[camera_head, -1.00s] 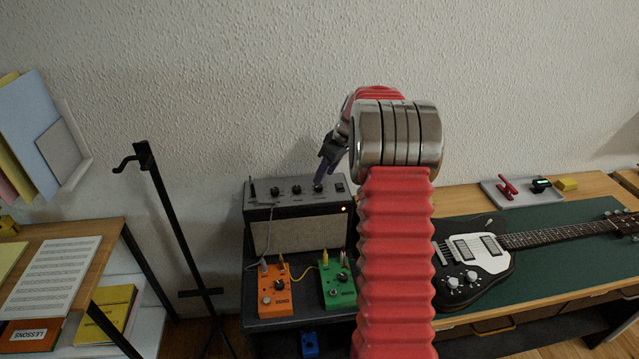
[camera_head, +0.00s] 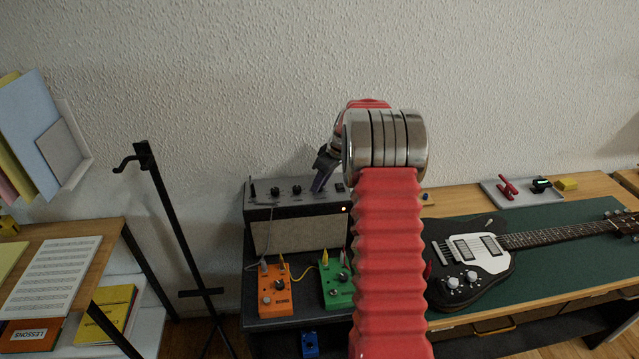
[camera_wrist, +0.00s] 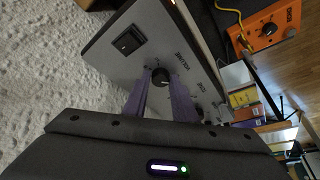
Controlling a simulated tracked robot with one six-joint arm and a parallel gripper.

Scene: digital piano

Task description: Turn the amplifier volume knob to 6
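The amplifier (camera_head: 300,232) stands on a dark surface against the wall, with a row of black knobs on its grey top panel. The volume knob (camera_wrist: 160,77), black with a white mark, lies between the purple fingertips of my gripper (camera_wrist: 160,82) in the wrist view. The VOLUME lettering shows just right of it. The fingers look very close to both sides of the knob; whether they press on it is unclear. In the head view my gripper (camera_head: 320,184) reaches down at a tilt to the right part of the panel and hides the knob. The scale numbers are not readable.
A black rocker switch (camera_wrist: 127,40) is beside the volume knob. An orange pedal (camera_head: 274,296) and a green pedal (camera_head: 338,288) with cables are in front of the amplifier. A black stand (camera_head: 170,220) is to the left, a guitar (camera_head: 478,265) to the right.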

